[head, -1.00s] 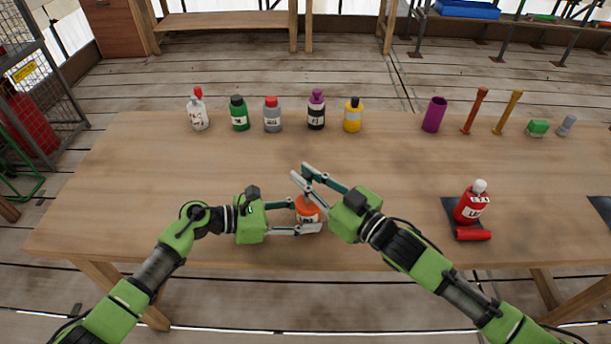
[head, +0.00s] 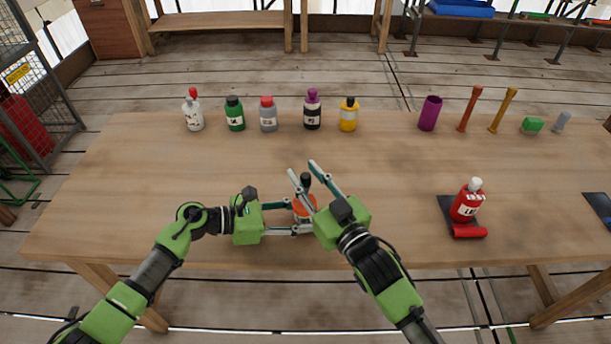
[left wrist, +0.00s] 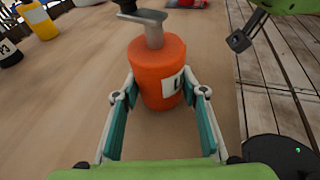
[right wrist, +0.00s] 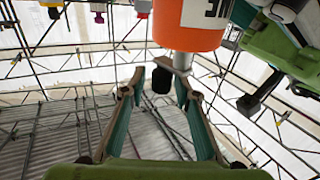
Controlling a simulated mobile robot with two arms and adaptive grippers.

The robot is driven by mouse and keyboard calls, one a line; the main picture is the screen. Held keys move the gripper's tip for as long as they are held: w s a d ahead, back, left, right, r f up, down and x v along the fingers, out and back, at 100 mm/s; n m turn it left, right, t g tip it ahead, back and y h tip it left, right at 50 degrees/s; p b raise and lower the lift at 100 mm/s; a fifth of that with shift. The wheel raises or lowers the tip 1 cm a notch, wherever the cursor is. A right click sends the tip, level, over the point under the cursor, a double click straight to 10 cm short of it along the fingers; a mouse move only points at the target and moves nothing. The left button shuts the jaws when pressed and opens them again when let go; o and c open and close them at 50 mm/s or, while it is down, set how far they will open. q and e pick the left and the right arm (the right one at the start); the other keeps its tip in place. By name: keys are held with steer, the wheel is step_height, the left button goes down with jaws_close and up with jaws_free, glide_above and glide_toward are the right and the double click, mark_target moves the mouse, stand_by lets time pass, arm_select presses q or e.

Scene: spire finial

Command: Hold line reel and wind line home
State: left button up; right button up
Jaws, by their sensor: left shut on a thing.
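The line reel is an orange cylinder with a white label (left wrist: 160,75), upright in the left wrist view. On its top are a grey crank arm (left wrist: 143,16) and a black knob, which shows in the head view (head: 306,180). My left gripper (head: 303,215) is shut on the reel's body, one finger on each side. My right gripper (head: 302,168) is above the reel, with fingers apart on either side of the knob. In the right wrist view the knob (right wrist: 162,80) appears between the open fingertips; contact cannot be told. The right hand partly hides the reel in the head view.
Several bottles (head: 268,116) stand along the table's back edge, with a purple cup (head: 429,114) and sticks further right. A red bottle (head: 466,202) stands on a dark mat at the right, with a red cylinder (head: 469,231) before it. The table's middle (head: 230,165) is clear.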

steer(key=shift+s, duration=0.1)
steer(key=v, duration=1.2)
stand_by(0.4)
arm_select(q)
steer(key=o, duration=0.9)
